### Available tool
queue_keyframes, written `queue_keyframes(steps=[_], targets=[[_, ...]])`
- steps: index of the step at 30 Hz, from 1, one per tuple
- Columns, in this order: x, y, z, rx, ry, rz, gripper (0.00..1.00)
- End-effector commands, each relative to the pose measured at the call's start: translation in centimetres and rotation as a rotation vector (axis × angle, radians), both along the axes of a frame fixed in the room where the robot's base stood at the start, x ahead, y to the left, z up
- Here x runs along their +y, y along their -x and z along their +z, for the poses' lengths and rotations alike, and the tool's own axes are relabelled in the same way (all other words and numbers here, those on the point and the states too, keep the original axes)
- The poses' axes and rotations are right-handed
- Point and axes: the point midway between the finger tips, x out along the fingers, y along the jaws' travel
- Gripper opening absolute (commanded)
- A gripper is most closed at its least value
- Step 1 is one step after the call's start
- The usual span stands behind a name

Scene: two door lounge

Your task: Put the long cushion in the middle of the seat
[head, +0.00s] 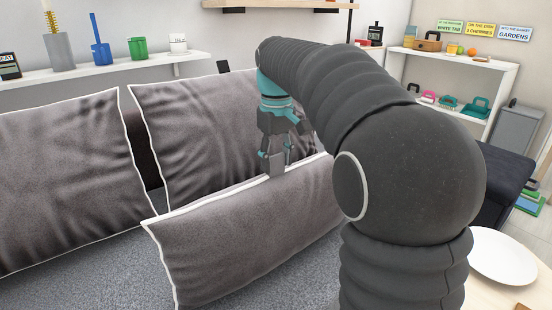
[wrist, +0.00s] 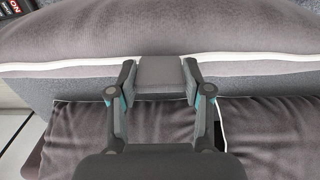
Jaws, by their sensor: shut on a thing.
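The long cushion (head: 245,236) is grey with white piping. In the head view it stands on its long edge on the grey seat (head: 110,262), tilted, in front of two larger back cushions. My gripper (head: 277,168) points down at its top edge and is shut on a small grey tab there. In the wrist view the gripper (wrist: 160,78) has a finger on each side of the tab (wrist: 160,75), with the long cushion (wrist: 160,30) beyond it. My arm hides the cushion's right end in the head view.
Two large grey back cushions, a left one (head: 62,180) and a right one (head: 195,140), lean at the back with a dark gap between them. Shelves with small items line the walls. A white plate (head: 502,256) lies on a table at the right. The seat's front left is clear.

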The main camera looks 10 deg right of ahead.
Motion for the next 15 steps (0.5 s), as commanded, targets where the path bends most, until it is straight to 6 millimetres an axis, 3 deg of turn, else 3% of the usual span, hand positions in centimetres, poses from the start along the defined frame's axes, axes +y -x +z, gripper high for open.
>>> queue_keyframes(steps=[1, 3, 15], targets=[[0.0, 0.01, -0.05, 0.0, 0.0, 0.0, 0.57], [0.0, 0.01, -0.03, 0.0, 0.0, 0.0, 0.74], [-0.01, 0.0, 0.44, 0.0, 0.0, 0.0, 0.74]])
